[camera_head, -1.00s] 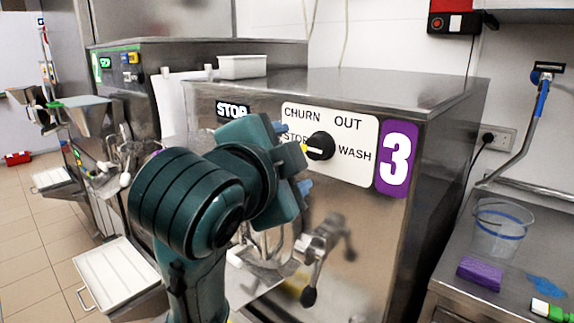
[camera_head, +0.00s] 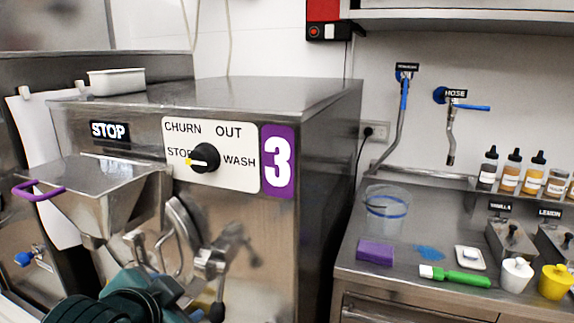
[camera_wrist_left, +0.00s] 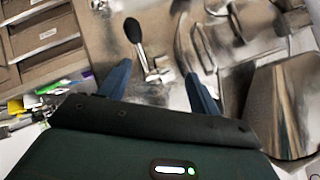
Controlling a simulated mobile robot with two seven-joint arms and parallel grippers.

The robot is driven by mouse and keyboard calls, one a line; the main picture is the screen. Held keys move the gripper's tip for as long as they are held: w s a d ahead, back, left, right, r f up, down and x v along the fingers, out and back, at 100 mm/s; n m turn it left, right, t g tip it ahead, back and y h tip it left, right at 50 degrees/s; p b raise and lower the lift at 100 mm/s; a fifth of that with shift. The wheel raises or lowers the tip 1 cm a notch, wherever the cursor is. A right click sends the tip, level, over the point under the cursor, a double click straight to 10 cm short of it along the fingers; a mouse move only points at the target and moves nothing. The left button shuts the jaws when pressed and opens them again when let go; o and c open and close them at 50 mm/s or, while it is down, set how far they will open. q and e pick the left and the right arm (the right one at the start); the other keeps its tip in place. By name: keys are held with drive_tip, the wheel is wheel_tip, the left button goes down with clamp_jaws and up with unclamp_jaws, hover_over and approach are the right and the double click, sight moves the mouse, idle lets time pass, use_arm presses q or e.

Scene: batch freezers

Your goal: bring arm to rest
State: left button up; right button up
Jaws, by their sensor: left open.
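My left arm (camera_head: 110,303) shows as dark teal links at the bottom left of the head view, low in front of machine 3 (camera_head: 265,235). My left gripper (camera_wrist_left: 160,88) shows in the left wrist view with its two blue fingers apart and nothing between them. Beyond the fingers is a black-knobbed lever (camera_wrist_left: 135,32) on a metal front. The machine's dial (camera_head: 205,158) has its yellow mark toward the left, by the STOP label. No part of my right arm shows.
A steel counter (camera_head: 345,255) at the right holds a clear bucket (camera_head: 386,215), a purple sponge (camera_head: 375,252), a green brush (camera_head: 460,277) and several bottles. The metal hopper (camera_head: 110,190) and a handled lever (camera_head: 215,265) stick out from the machine front, close to my arm.

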use_arm(q)
drive_tip(key=s+a+f+n+g, duration=0.2)
drive_tip(key=s+f+n+g, duration=0.15)
drive_tip(key=s+f, duration=0.7)
drive_tip(key=s+a+f+n+g, duration=0.3)
drive_tip(key=s+f, duration=0.5)
drive_tip(key=f, duration=0.6)
drive_tip(key=w+d+f+t+h, duration=0.2)
drive_tip(key=w+d+f+t, duration=0.3)
drive_tip(key=d+f+t, duration=0.1)
drive_tip(key=shift+w+d+f+m+h, duration=0.15)
drive_tip(key=shift+d+f+m+h, duration=0.25)
drive_tip(key=shift+f, duration=0.6)
drive_tip(key=shift+d, duration=0.15)
